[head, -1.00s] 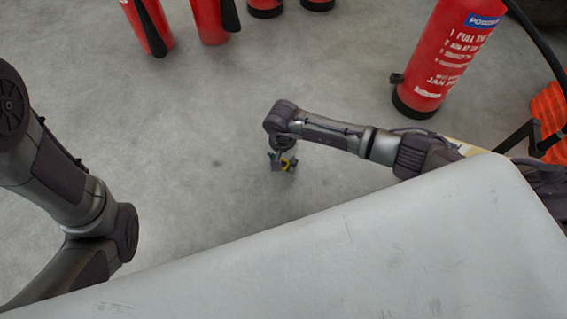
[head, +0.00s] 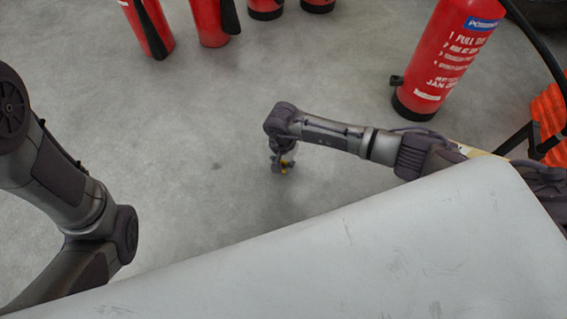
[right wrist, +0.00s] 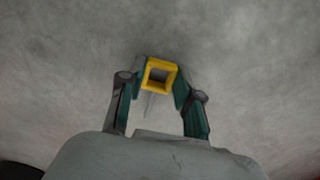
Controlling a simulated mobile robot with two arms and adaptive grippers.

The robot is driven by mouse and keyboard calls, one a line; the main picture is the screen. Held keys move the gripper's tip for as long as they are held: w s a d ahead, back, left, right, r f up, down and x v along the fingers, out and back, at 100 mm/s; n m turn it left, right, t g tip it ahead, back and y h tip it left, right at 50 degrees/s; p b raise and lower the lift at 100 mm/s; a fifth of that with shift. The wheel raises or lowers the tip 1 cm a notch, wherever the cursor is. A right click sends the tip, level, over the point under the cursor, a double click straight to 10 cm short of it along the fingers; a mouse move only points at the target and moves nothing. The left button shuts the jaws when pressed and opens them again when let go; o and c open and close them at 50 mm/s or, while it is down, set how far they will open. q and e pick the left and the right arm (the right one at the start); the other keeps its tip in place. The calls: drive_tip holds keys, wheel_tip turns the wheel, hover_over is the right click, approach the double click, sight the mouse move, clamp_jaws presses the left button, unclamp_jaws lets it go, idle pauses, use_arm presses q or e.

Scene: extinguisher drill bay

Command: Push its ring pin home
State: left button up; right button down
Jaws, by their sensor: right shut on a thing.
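My right gripper (head: 281,169) hangs over the bare floor left of the large extinguisher. In the right wrist view, its green-lined fingers (right wrist: 161,85) are shut on the yellow square ring of the ring pin (right wrist: 161,64). A thin shaft seems to run down from the ring in that picture. In the head view only a small yellow bit of the ring shows. The large red extinguisher (head: 449,65) stands upright at the upper right, apart from the gripper. Its top is cut off, so the pin hole is out of sight. My left arm shows, but its gripper does not.
Several red extinguishers (head: 212,20) stand along the top edge. A black hose (head: 540,45) and an orange object (head: 549,113) are at the right edge. A pale grey surface (head: 400,250) fills the lower right. The concrete floor (head: 200,120) in the middle is clear.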

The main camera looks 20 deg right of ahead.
drive_tip(key=shift+r+p, duration=1.2)
drive_tip(key=shift+r, duration=0.3)
